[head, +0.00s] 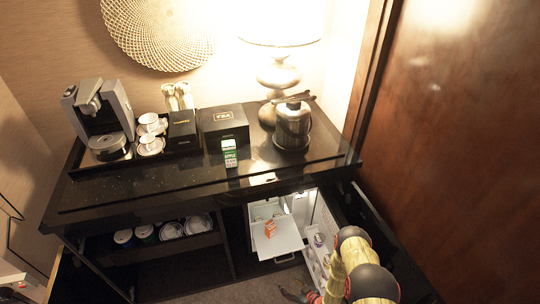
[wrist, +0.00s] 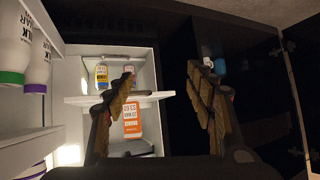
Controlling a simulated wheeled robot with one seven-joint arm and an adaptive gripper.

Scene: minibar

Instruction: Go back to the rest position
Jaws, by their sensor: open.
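My gripper (wrist: 162,85) is open and empty in the wrist view, its two fingers wide apart in front of the open minibar fridge. The fridge (head: 282,240) stands open under the counter, and my arm reaches down beside it at the lower right of the head view. An orange and white carton (wrist: 132,120) stands inside, past the left finger and apart from it; it also shows in the head view (head: 270,229). Two small bottles (wrist: 102,75) (wrist: 128,72) stand farther in, one partly hidden by the finger.
White bottles (wrist: 38,55) stand in the door rack at the left of the wrist view. A wooden wall (head: 460,130) bounds the right.

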